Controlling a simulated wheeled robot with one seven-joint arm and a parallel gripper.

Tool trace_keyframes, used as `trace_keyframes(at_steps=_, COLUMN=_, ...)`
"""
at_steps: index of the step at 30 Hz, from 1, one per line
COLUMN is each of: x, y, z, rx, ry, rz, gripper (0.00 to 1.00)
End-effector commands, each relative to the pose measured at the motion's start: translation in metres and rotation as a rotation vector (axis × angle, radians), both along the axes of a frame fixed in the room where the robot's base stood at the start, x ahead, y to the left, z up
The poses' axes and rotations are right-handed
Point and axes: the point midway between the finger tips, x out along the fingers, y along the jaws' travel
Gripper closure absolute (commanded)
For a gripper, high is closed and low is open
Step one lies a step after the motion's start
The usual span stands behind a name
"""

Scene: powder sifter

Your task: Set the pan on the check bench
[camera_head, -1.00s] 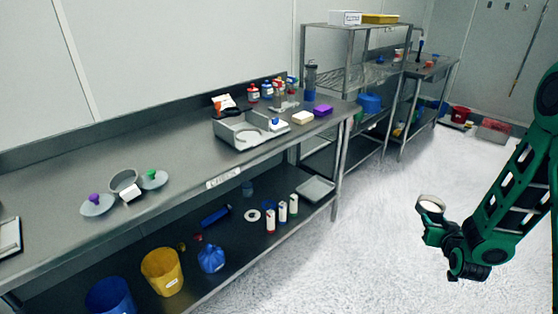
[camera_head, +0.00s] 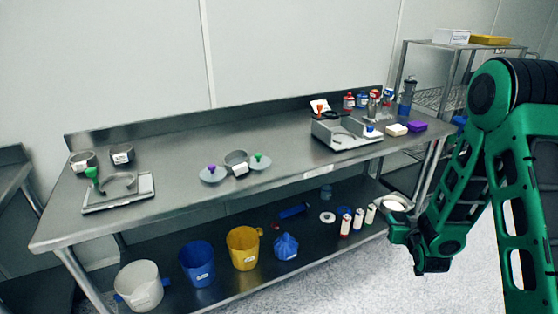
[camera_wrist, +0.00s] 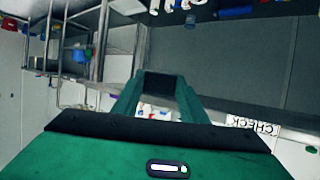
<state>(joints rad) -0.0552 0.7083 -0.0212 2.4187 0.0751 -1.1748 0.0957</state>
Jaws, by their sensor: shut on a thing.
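My gripper (camera_head: 398,222) is shut on a small round pan (camera_head: 393,203), held in front of the right part of the check bench (camera_head: 200,160), apart from it. The pan has a pale inside and a dark rim. The bench is a long steel table with a white label (camera_head: 317,169) on its front edge. In the wrist view, my green fingers (camera_wrist: 158,88) show, and the CHECK label (camera_wrist: 253,127) appears upside down. I cannot make out the pan clearly there.
Bare top lies between these. Buckets (camera_head: 245,247) and bottles fill the lower shelf. A wire rack (camera_head: 445,75) stands behind right.

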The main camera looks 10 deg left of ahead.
Motion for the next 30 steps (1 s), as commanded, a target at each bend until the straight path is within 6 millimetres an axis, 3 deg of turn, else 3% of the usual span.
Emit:
trace_keyframes(at_steps=13, x=0.001, y=-0.001, z=0.001, rx=0.001, ry=-0.001, rz=-0.001, gripper=0.86)
trace_keyframes(at_steps=17, x=0.004, y=0.017, z=0.011, rx=0.001, ry=-0.003, rz=0.027, gripper=0.86)
trace_keyframes(at_steps=20, x=0.009, y=0.05, z=0.031, rx=0.004, ry=-0.007, rz=0.078, gripper=0.86)
trace_keyframes(at_steps=24, x=0.011, y=0.115, z=0.069, rx=0.006, ry=-0.008, rz=0.176, gripper=0.86)
trace_keyframes(at_steps=30, x=-0.004, y=0.204, z=0.123, rx=0.006, ry=-0.006, rz=0.309, gripper=0.86)
